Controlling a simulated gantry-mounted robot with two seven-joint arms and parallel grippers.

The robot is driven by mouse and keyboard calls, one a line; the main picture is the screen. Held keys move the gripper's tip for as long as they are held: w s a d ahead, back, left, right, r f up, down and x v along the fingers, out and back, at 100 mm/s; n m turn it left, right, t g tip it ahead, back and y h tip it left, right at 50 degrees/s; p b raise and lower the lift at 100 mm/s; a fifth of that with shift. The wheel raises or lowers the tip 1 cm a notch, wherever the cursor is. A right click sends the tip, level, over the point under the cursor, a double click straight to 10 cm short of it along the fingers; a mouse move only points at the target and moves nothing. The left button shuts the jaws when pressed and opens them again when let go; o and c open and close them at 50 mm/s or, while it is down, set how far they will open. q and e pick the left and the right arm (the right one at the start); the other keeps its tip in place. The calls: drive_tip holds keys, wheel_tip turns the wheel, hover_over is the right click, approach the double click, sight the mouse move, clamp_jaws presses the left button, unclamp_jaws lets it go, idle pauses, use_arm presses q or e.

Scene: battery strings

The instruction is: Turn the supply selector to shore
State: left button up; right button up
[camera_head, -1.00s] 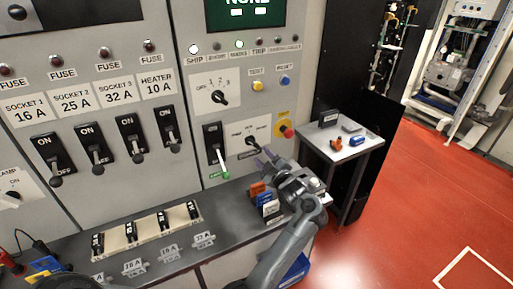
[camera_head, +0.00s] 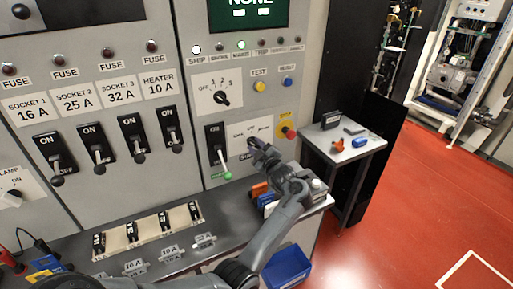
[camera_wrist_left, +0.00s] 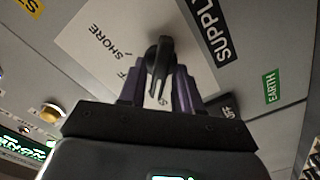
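The supply selector is a black knob on a white plate on the grey panel. The knob shows in the head view (camera_head: 251,142), partly covered by my gripper, and in the left wrist view (camera_wrist_left: 160,56). In the wrist view the word SHORE (camera_wrist_left: 111,43) is on the plate to the knob's left, and a black SUPPLY label (camera_wrist_left: 210,30) is to its right. My left gripper (camera_head: 258,148) is at the knob. Its purple fingers (camera_wrist_left: 158,88) are apart, one on each side of the knob's grip, with gaps visible. I cannot tell whether either finger touches it. My right gripper is not in view.
A black lever with a green tip (camera_head: 217,150) is just left of the selector, and a red button (camera_head: 289,132) is to its right. A console shelf (camera_head: 235,205) with small blocks lies below. A small side table (camera_head: 345,150) stands at the right.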

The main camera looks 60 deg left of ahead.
use_arm(q)
clamp_jaws()
